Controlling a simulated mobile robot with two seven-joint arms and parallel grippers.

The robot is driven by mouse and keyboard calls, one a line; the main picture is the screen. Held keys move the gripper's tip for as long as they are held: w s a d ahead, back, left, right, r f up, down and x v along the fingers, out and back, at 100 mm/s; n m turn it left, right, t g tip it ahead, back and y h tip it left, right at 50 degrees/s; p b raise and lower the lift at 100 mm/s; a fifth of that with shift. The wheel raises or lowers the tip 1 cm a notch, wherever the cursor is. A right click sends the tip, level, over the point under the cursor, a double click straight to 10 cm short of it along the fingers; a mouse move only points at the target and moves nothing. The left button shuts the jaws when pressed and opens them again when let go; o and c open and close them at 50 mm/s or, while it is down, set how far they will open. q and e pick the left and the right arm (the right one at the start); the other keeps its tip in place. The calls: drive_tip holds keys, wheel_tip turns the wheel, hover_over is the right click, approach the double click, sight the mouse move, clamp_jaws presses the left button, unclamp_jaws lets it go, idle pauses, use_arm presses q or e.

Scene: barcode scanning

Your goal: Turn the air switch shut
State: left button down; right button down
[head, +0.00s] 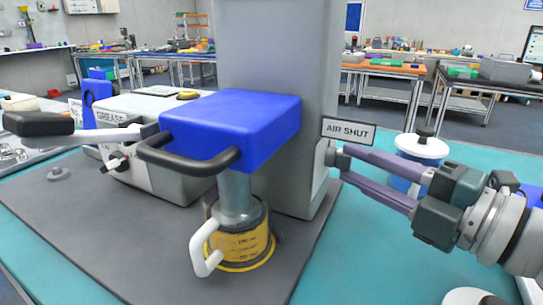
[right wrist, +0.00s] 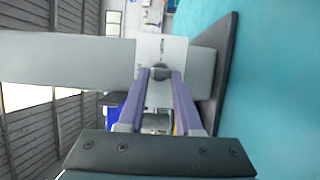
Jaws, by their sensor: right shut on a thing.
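The air switch (head: 330,155) is a small knob on the right side of the tall grey column (head: 278,60), just under the AIR SHUT sign (head: 348,131). My right gripper (head: 340,158) reaches in from the right with its purple fingers at the switch. In the right wrist view the fingertips (right wrist: 160,76) close on both sides of the dark switch knob (right wrist: 160,71), in front of a light plate (right wrist: 176,52). The knob's exact turn angle is hard to tell. My left gripper is not in view.
The press has a blue head (head: 235,125), black handle and yellow base (head: 240,246) on a dark mat (head: 130,265). A grey GREASE box (head: 150,120) stands left. A white-lidded blue container (head: 420,148) stands behind my right gripper.

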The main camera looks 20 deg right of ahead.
drive_tip(key=c, duration=0.6)
unclamp_jaws()
drive_tip(key=b+v, duration=0.1)
drive_tip(key=v, duration=0.8)
drive_tip(key=shift+s, duration=0.1)
drive_tip(key=shift+s+d, duration=0.1)
drive_tip(key=shift+s, duration=0.3)
drive_tip(key=shift+w+r, duration=0.1)
